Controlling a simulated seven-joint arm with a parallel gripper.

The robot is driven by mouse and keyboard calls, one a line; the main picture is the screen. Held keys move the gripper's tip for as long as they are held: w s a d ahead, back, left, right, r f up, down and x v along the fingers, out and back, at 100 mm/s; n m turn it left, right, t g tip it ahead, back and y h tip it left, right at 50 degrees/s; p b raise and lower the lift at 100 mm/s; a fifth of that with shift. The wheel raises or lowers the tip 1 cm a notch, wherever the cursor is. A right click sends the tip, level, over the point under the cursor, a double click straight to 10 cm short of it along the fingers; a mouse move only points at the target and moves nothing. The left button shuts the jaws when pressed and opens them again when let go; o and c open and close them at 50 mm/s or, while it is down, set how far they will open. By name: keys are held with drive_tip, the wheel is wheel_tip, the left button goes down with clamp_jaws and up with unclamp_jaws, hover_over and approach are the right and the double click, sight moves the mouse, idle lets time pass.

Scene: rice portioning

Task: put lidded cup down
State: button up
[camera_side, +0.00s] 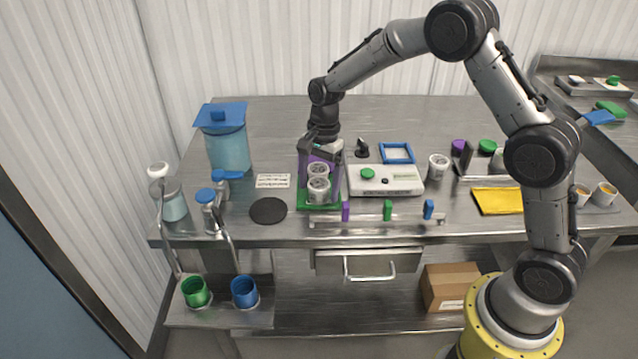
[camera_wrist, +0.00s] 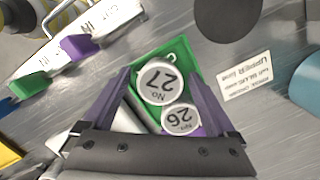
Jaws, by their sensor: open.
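Two white lidded cups stand upright on a green tray (camera_side: 304,206), left of centre on the steel table. The cup marked 27 (camera_wrist: 160,82) and the cup marked 26 (camera_wrist: 180,119) stand close together in the wrist view. In the side view they are the front cup (camera_side: 318,190) and the one behind it (camera_side: 317,170). My gripper (camera_side: 319,193) points down over the tray. Its purple fingers are open, one on each side of the cups. I cannot tell whether a finger touches a cup. The green tray (camera_wrist: 181,55) also shows between the fingers in the wrist view.
A white scale (camera_side: 385,180) stands close to the right of the tray. A black disc (camera_side: 268,210) and a label card (camera_side: 272,181) lie to the left. A rail with coloured clips (camera_side: 365,219) runs along the front. A blue-lidded container (camera_side: 228,150) stands back left.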

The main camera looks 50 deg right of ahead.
sight(323, 180)
wheel_tip(323, 180, up, 12)
drive_tip(key=d, duration=0.1)
drive_tip(key=shift+d+r, duration=0.2)
drive_tip(key=shift+d, duration=0.05)
drive_tip(key=s+r+n+t, duration=0.1)
drive_tip(key=s+r+n, duration=0.25)
drive_tip(key=s, duration=0.35)
drive_tip(key=s+r+n+t+h, duration=0.1)
drive_tip(key=s+r+n+t, duration=0.1)
drive_tip(key=s+n, duration=0.35)
drive_tip(key=s+r+n+t, duration=0.1)
drive_tip(key=s+r+n, duration=0.15)
drive_tip(key=s, duration=0.65)
drive_tip(key=s+f+n+t, duration=0.1)
drive_tip(key=s+n, duration=0.3)
drive_tip(key=s, duration=0.4)
drive_tip(key=shift+s+f+t, duration=0.2)
drive_tip(key=shift+f+t, duration=0.2)
drive_tip(key=shift+f, duration=0.35)
